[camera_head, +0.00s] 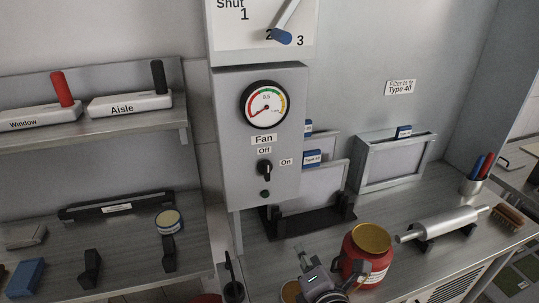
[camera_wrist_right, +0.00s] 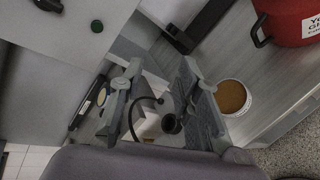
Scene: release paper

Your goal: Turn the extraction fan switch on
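The fan switch (camera_head: 265,168) is a black rotary knob on a grey panel (camera_head: 228,150), below a round gauge and a "Fan" label. Its handle looks roughly upright, towards "Off"; "On" is printed to its right. A small dark green lamp (camera_head: 265,194) is under it. The switch (camera_wrist_right: 48,4) and the lamp (camera_wrist_right: 96,26) also show at the top left of the right wrist view. My right gripper (camera_head: 318,272) is low in front of the counter, below and right of the switch, apart from it. In the wrist view its fingers (camera_wrist_right: 162,85) are spread and empty. My left gripper is out of view.
A red pot (camera_head: 366,262) with a golden lid stands right beside my right gripper. A metal roller (camera_head: 442,224) and pen cup (camera_head: 474,184) are farther right. Shelves with "Window" and "Aisle" levers (camera_head: 130,103) are left. The space directly before the switch looks clear.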

